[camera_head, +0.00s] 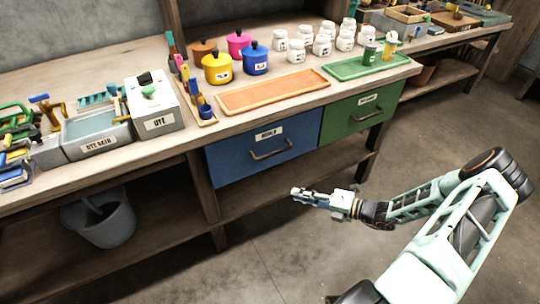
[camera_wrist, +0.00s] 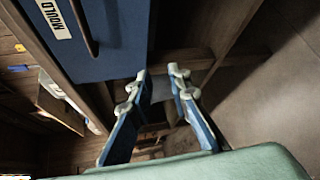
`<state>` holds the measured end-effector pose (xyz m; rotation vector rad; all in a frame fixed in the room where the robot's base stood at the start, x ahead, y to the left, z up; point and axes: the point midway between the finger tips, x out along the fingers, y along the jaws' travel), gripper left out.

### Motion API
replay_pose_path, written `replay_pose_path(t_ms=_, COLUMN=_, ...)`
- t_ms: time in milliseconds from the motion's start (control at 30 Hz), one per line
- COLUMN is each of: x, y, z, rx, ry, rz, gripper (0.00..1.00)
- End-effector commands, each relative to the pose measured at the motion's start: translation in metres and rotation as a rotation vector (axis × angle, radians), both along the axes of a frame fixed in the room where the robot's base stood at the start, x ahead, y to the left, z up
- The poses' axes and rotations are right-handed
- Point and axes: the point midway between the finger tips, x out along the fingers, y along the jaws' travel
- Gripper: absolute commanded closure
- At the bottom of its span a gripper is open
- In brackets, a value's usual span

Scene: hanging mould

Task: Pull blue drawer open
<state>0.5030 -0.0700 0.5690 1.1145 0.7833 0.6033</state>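The blue drawer (camera_head: 232,161) has a "MOULD" label and a dark bar handle (camera_head: 271,151). Its front looks flush under the workbench top, beside the green drawer. In the wrist view the blue drawer front (camera_wrist: 110,45) fills the upper left, with its handle (camera_wrist: 84,28) running along it. My gripper (camera_head: 297,193) is in front of the bench, below and a little right of the handle. In the wrist view my gripper (camera_wrist: 160,74) has its two fingers apart with nothing between them. It is clear of the handle.
The green drawer (camera_head: 362,110) with its own handle is at the right. A lower shelf (camera_head: 262,192) and a bench leg (camera_head: 203,188) are under the drawers. A grey bucket (camera_head: 103,220) stands at the lower left. The floor in front is clear.

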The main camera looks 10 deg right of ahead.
Motion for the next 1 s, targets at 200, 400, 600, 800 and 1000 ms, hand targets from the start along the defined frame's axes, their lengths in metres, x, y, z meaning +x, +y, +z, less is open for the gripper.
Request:
replay_pose_path(t_ms=200, x=0.029, y=0.010, z=0.057, rx=0.350, ry=-0.131, rz=-0.164, gripper=0.83)
replay_pose_path(t_ms=400, x=0.040, y=0.009, z=0.075, rx=0.428, ry=-0.170, rz=-0.202, gripper=0.83)
replay_pose_path(t_ms=600, x=0.061, y=0.030, z=0.079, rx=0.427, ry=-0.168, rz=-0.198, gripper=0.83)
replay_pose_path(t_ms=800, x=0.090, y=0.054, z=0.085, rx=0.422, ry=-0.167, rz=-0.198, gripper=0.83)
replay_pose_path(t_ms=1000, x=0.109, y=0.071, z=0.089, rx=0.422, ry=-0.166, rz=-0.198, gripper=0.83)
